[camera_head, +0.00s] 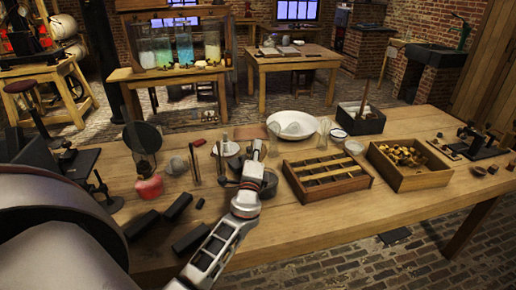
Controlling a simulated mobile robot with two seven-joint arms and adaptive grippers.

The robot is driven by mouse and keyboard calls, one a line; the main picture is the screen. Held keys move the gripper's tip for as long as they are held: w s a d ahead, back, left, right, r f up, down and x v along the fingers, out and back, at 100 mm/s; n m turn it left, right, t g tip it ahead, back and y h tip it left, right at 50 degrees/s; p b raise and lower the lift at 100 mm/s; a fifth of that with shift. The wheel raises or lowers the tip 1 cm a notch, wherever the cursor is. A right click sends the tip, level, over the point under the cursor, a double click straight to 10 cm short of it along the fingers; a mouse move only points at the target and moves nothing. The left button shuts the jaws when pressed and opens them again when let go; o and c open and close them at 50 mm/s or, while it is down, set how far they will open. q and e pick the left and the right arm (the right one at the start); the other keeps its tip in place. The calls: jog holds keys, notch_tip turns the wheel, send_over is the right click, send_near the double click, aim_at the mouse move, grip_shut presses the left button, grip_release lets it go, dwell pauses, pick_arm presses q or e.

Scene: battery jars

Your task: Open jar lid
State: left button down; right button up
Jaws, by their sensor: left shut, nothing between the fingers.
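My left gripper (258,150) reaches up over the middle of the wooden table, with its narrow fingers together and nothing visible between them. A dark round glass jar (269,184) stands just right of the gripper, partly hidden by it; I cannot tell whether they touch. A grey round vessel (226,149) stands just left of the fingertips. I cannot tell which piece is the jar lid. My right gripper is not in view.
A dark disc (142,137) stands over a red object (149,186) at left. Dark blocks (192,238) lie in front. A slatted crate (352,186), a box of brass pieces (430,178), a white bowl (292,120) and clear glasses (324,132) stand right of the gripper.

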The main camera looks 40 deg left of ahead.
aim_at(251, 147)
pick_arm(q)
jog(key=shift+w+a+r+b, duration=0.1)
jog(key=shift+w+a+b, duration=0.15)
jog(key=shift+a, duration=0.35)
jog(key=shift+w+a+b, duration=0.1)
jog(key=shift+a+b, duration=0.3)
jog(key=shift+a, duration=0.15)
jog(key=shift+w+a+r+b, duration=0.1)
jog(key=shift+w+a+b, duration=0.15)
jog(key=shift+a, duration=0.35)
jog(key=shift+s, duration=0.1)
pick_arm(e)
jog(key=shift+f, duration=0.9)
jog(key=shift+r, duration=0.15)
pick_arm(q)
jog(key=shift+d, duration=0.1)
